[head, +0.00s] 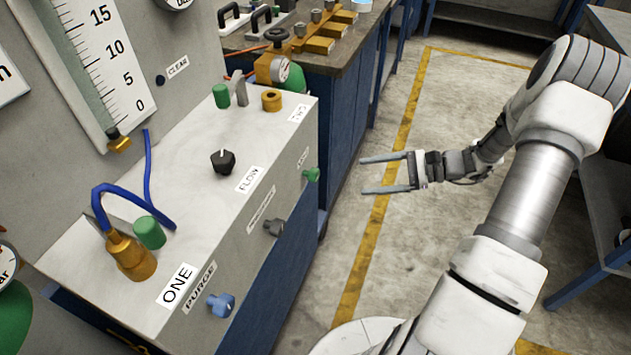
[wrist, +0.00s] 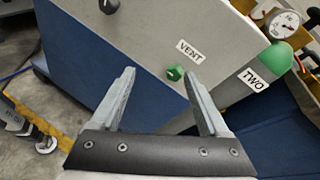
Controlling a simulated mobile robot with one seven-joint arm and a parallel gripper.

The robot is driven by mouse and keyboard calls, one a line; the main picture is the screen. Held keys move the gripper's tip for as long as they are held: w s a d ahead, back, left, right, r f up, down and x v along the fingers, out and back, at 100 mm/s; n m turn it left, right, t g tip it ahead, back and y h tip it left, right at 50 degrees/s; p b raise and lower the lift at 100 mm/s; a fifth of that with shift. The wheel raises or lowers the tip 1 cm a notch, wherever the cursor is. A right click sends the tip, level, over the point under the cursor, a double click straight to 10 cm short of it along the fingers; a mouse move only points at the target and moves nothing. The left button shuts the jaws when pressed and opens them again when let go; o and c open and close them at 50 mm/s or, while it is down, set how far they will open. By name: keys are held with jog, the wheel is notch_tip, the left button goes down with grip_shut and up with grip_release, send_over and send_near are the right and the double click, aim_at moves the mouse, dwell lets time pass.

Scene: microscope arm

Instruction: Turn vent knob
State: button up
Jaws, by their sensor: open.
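The vent knob is a small green knob on the front face of the grey console, at its far right end in the head view (head: 311,174). In the wrist view the green vent knob (wrist: 175,73) shows ahead, between the lines of the two fingers and below the VENT label (wrist: 190,51). My gripper (head: 362,175) is open and empty, to the right of the knob in the head view, with a gap between fingertips and knob. Its two grey fingers also show in the wrist view (wrist: 160,88). Nothing hides the knob.
The console (head: 190,255) also bears a blue purge knob (head: 221,305), a dark grey knob (head: 274,227) and a black flow knob (head: 223,161). A blue bench (head: 345,110) with brass fittings stands behind. The concrete floor around my gripper is clear.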

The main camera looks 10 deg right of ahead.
aim_at(318, 177)
jog(key=d+f+m+t+y+b, duration=0.15)
jog(key=d+f+m+t, duration=0.3)
jog(key=f, duration=0.45)
jog(key=shift+t, duration=0.45)
jog(key=b+x, duration=0.3)
jog(key=x, duration=1.5)
jog(key=shift+w+a, duration=0.1)
jog(key=shift+a, duration=0.05)
grip_shut()
